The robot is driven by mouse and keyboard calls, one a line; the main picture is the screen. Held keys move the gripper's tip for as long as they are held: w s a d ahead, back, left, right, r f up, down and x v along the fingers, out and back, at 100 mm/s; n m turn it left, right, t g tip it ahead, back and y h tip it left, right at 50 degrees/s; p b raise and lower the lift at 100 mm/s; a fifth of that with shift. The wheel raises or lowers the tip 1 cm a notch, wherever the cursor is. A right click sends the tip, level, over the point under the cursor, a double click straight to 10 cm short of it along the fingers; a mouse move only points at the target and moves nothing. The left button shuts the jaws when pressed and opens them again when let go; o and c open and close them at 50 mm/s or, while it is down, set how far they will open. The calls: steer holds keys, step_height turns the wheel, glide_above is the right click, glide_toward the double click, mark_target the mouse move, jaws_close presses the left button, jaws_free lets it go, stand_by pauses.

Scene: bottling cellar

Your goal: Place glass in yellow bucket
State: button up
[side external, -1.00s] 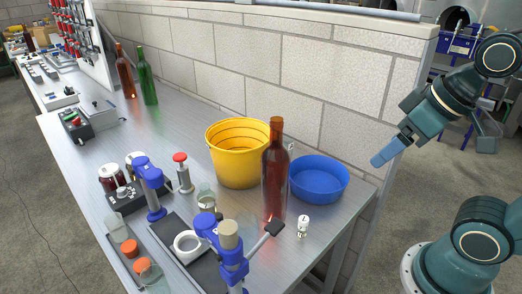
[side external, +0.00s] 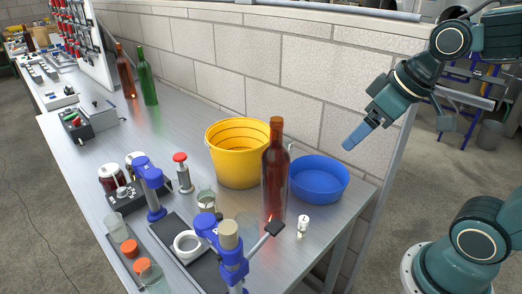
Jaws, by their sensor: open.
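The yellow bucket (side external: 232,168) stands upright on the metal bench near the wall, and the part of its inside that shows looks empty. Several clear glass vessels are on the bench, and I cannot tell which one is the task's glass. One small glass (side external: 206,198) stands in front of the bucket, partly hidden by a blue-and-grey device. Another clear glass (side external: 115,226) stands at the front left, beside orange-capped jars. My gripper (side external: 350,144) is open and empty, in the air to the right of the bucket, above and beyond the blue basin.
A tall red-brown bottle (side external: 274,180) stands in front of the bucket's right side. A blue basin (side external: 319,182) is right of the bucket. A small white cylinder (side external: 303,226) stands near the right edge. Blue-handled devices (side external: 232,262) crowd the front. The brick wall (side external: 250,70) borders the back.

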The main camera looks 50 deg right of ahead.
steer(key=w+d+f+n, duration=0.1)
steer(key=w+d+f, duration=0.15)
steer(key=w, duration=0.75)
steer(key=w+d+f+n+t+y, duration=0.1)
steer(key=w+d+f+t, duration=0.2)
steer(key=w+d+f, duration=1.2)
steer(key=d, duration=0.3)
steer(key=shift+w+d+y, duration=0.3)
steer(key=shift+w+y, duration=0.1)
steer(key=shift+f, duration=0.15)
glide_above(290, 156)
steer(key=shift+w+d+f, duration=0.15)
steer(key=shift+d+f, duration=0.05)
steer(key=shift+f, duration=1.3)
steer(key=shift+w+d+f, duration=0.1)
steer(key=shift+d+f, duration=0.05)
steer(key=shift+f, duration=1.35)
steer(key=shift+x, duration=2.55)
steer(key=shift+w, duration=0.1)
steer(key=shift+c, duration=0.2)
